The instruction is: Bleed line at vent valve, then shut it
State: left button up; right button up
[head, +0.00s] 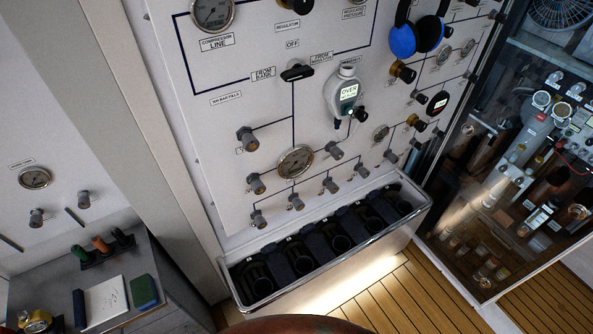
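The white fill panel (225,130) fills the middle of the head view, with dark lines linking its fittings. A black selector knob (297,73) sits below an "OFF" label. Several grey valve knobs (247,138) are spread over the lower panel, around a round gauge (295,161). Their labels are too small to read, so I cannot tell which is the vent valve or whether it is open. A grey digital meter (343,92) reads "OVER". The compressor line gauge (212,13) is at the top left. Neither of my grippers is in view.
A metal-edged rack (420,213) with black slots stands below the panel. Blue ear defenders (403,38) hang at the upper right. A glass-fronted machinery bay is at right. Wooden floor (400,300) shows below.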

aim_at(258, 188)
jog(key=u, duration=2.85)
jog(key=k, duration=1.75)
jog(key=z, duration=2.3)
